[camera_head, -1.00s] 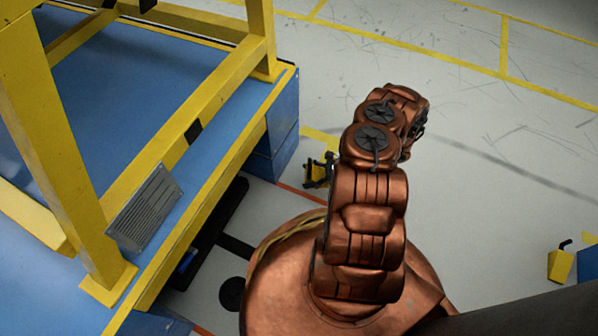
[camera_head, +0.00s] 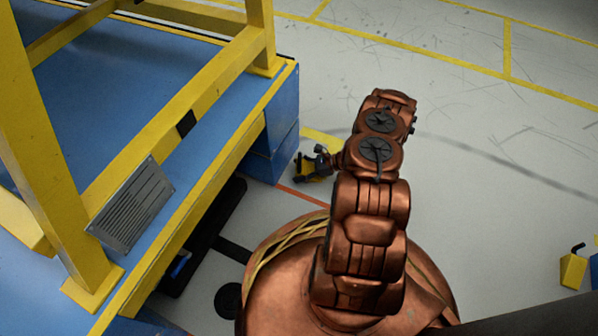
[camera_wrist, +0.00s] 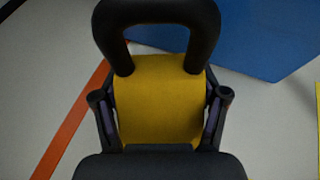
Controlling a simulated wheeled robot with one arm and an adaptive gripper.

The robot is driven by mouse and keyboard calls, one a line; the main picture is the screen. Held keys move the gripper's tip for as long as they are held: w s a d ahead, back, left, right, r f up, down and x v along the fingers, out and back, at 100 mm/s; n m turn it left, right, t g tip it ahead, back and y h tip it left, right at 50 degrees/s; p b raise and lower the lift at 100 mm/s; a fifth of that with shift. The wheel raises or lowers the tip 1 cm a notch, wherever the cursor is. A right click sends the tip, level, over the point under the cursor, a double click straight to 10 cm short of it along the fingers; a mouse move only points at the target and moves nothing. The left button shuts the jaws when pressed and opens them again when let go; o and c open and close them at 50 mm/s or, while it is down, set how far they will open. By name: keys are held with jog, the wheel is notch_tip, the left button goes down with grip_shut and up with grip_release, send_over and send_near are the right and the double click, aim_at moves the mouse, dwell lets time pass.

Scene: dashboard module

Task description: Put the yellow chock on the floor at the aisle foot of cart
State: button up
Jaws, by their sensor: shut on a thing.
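The yellow chock (camera_wrist: 160,100) with its black loop handle (camera_wrist: 158,25) fills the middle of the wrist view. My gripper (camera_wrist: 160,112) is shut on it, one dark finger along each side. In the head view my gripper (camera_head: 316,163) is beside the blue corner foot of the cart (camera_head: 273,150), close to its right side, with a little yellow of the chock showing. The chock's underside is hidden, so I cannot tell whether it touches the floor.
A red-orange line (camera_head: 300,196) crosses the floor near the foot. A grey slotted plate (camera_head: 132,206) rests on the cart's lower edge. Another yellow block with a dark handle (camera_head: 572,271) stands at the far right. The floor beyond my arm is clear.

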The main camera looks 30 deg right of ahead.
jog(key=o, duration=1.5)
jog(key=p+v, duration=0.4)
jog(key=v, duration=0.6)
jog(key=shift+s+d+r, duration=0.1)
jog(key=shift+d+r, duration=0.1)
jog(key=shift+d, duration=0.15)
jog(key=shift+s+d+r+p, duration=0.2)
jog(key=shift+s+d+p, duration=0.15)
jog(key=shift+s+d, duration=0.1)
